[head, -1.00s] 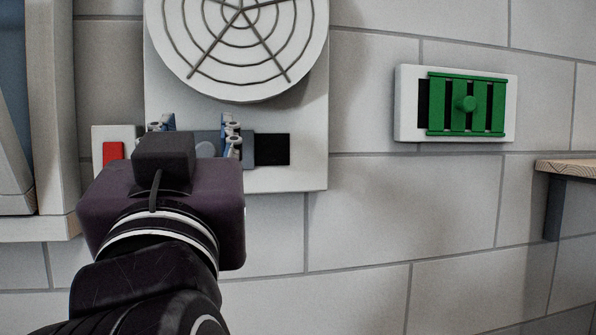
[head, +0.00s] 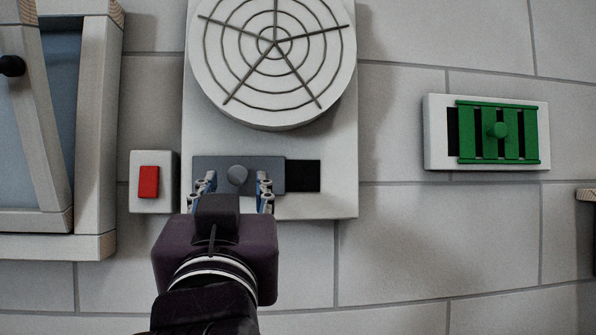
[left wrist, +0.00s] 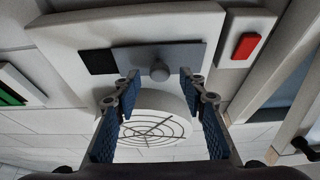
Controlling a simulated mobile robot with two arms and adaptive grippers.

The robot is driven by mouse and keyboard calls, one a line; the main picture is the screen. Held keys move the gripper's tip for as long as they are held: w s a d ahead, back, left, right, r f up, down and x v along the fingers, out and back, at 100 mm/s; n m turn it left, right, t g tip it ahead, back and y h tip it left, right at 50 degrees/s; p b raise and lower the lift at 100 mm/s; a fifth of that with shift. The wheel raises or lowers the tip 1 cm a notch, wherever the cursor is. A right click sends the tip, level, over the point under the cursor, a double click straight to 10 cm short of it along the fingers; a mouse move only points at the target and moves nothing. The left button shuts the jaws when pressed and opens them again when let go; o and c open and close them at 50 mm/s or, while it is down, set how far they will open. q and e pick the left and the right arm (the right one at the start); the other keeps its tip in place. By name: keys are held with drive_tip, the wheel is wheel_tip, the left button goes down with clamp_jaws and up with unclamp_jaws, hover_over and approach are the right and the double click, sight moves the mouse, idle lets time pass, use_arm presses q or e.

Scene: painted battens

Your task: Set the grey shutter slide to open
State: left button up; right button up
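The grey shutter slide (head: 212,172) is a flat plate with a round knob (head: 237,174), on a white panel below a round fan grille. A black opening (head: 303,175) shows to the right of the plate. My left gripper (head: 235,183) is open in front of the slide's lower part, one finger on each side of the knob. In the left wrist view the scene is upside down. There the slide (left wrist: 190,55) shows near the top, with the knob (left wrist: 160,72) between the fingertips, with a gap on both sides. My right gripper is not in view.
A red rocker switch (head: 148,181) on a white box sits just left of the panel. The fan grille (head: 273,45) bulges out above the slide. A green slatted shutter (head: 498,131) is farther right. A wooden-framed window (head: 108,150) is at the left. The wall between is clear.

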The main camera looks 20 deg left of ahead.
sight(238, 176)
use_arm(q)
drive_tip(key=shift+p+x, duration=0.3)
drive_tip(key=shift+x, duration=1.05)
clamp_jaws()
